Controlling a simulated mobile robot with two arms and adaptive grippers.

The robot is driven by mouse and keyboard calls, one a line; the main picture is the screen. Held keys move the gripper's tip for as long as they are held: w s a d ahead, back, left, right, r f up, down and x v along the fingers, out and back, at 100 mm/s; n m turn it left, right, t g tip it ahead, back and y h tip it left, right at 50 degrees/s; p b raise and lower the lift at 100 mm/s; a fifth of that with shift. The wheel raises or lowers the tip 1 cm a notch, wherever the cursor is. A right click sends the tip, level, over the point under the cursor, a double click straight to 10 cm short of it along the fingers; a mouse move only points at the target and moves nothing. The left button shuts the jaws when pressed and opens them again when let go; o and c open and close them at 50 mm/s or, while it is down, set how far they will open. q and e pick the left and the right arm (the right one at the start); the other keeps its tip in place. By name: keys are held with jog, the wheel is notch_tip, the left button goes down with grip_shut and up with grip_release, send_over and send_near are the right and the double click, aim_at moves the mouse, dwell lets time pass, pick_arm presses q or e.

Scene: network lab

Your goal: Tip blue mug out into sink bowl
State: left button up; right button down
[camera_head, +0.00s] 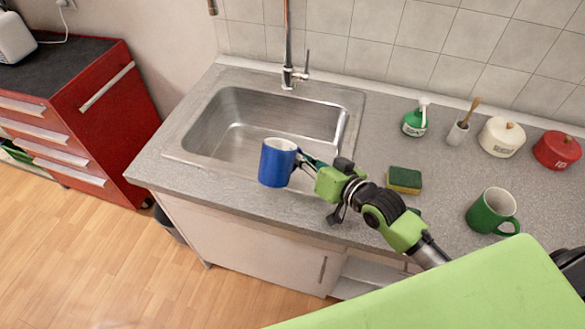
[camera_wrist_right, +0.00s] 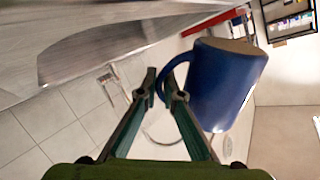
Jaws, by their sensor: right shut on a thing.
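The blue mug (camera_head: 277,163) is upright, or close to it, in the head view, in front of the near rim of the sink bowl (camera_head: 225,141). My right gripper (camera_head: 305,160) comes in from the right and is shut on the mug's handle. In the right wrist view the blue mug (camera_wrist_right: 224,84) hangs to the right of the fingers, with its handle between the fingertips of my right gripper (camera_wrist_right: 163,88). The mug's contents cannot be made out. My left gripper is not in view.
The tap (camera_head: 289,70) stands behind the sink.

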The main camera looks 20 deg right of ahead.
jog(key=shift+w+d+f+m+g+b, duration=0.2)
jog(key=shift+w+f+m+g+b, duration=0.15)
jog(key=shift+f, duration=0.2)
jog(key=shift+s+a+f+m+g+y+b, duration=0.1)
jog(key=shift+s+a+f+m+g+y, duration=0.15)
jog(key=shift+m+g, duration=0.3)
jog(key=shift+s+a+f+m+g+y+b, duration=0.1)
jog(key=shift+s+f+m+g+y+b, duration=0.2)
jog(key=shift+m, duration=0.4)
jog(key=shift+s+a+f+m+g+y+p, duration=0.15)
jog(key=shift+a+f+m+g+y, duration=0.15)
jog(key=shift+m+g, duration=0.3)
jog(key=shift+s+g, duration=0.1)
jog(key=shift+g, duration=0.2)
jog(key=shift+w+d+r+m+g+y+b, duration=0.2)
jog(key=shift+m+g+y+b, duration=0.1)
jog(key=shift+m+y, duration=0.25)
jog(key=shift+a, duration=0.1)
jog(key=shift+s+a+r+m+g+p, duration=0.35)
jog(key=shift+m+g+p, duration=0.3)
jog(key=shift+p, duration=0.6)
jog(key=shift+s+f+m+g+y+p, duration=0.1)
jog(key=shift+f+m+g+y+p, duration=0.15)
jog(key=shift+f+m+y+p, duration=0.2)
